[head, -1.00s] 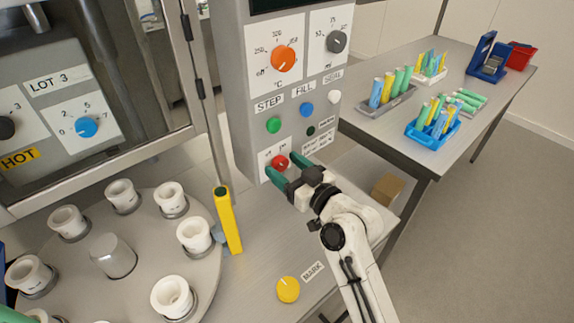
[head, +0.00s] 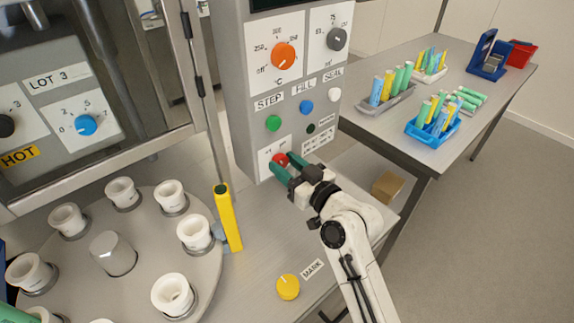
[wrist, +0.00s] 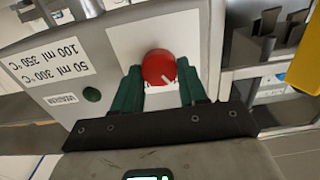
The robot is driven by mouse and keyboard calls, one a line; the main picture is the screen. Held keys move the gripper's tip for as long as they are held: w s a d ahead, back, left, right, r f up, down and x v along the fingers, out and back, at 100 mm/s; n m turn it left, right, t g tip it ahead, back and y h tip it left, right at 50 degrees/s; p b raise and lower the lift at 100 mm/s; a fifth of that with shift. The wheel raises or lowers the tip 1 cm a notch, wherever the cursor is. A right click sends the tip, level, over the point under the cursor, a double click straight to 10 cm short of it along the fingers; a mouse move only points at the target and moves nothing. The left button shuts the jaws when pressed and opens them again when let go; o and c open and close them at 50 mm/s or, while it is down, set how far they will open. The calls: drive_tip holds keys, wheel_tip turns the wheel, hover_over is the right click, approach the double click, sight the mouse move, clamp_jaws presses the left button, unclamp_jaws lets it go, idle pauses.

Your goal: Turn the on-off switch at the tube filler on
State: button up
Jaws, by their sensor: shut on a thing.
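The on-off switch is a round red knob (head: 280,159) on a white plate low on the front of the grey control panel (head: 243,120). It also shows in the wrist view (wrist: 157,66), with a white pointer mark towards its lower right there. My gripper (head: 285,164) has green fingers, one on either side of the knob, and is shut on it. The fingers and gripper cover part of the plate in the head view, so the labels around the knob are only partly readable.
Above the switch are green, blue and white buttons, an orange temperature dial (head: 284,55) and a grey volume dial (head: 337,39). A yellow upright post (head: 228,218) and a turntable with white cups (head: 108,205) stand left. A yellow MARK button (head: 288,287) lies in front.

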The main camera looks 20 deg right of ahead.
drive_tip(key=shift+m, duration=0.3)
drive_tip(key=m+p, duration=0.1)
drive_tip(key=m, duration=0.4)
drive_tip(key=shift+d+m, duration=0.1)
drive_tip(key=shift+m, duration=0.3)
drive_tip(key=m+p, duration=0.2)
drive_tip(key=m, duration=0.3)
drive_tip(key=shift+d+f, duration=0.1)
drive_tip(key=shift+f, duration=0.05)
drive_tip(key=shift+m, duration=0.3)
drive_tip(key=o, duration=1)
drive_tip(key=b+v, duration=0.3)
drive_tip(key=v, duration=0.7)
drive_tip(key=shift+s+d, duration=0.1)
drive_tip(key=shift+s, duration=0.3)
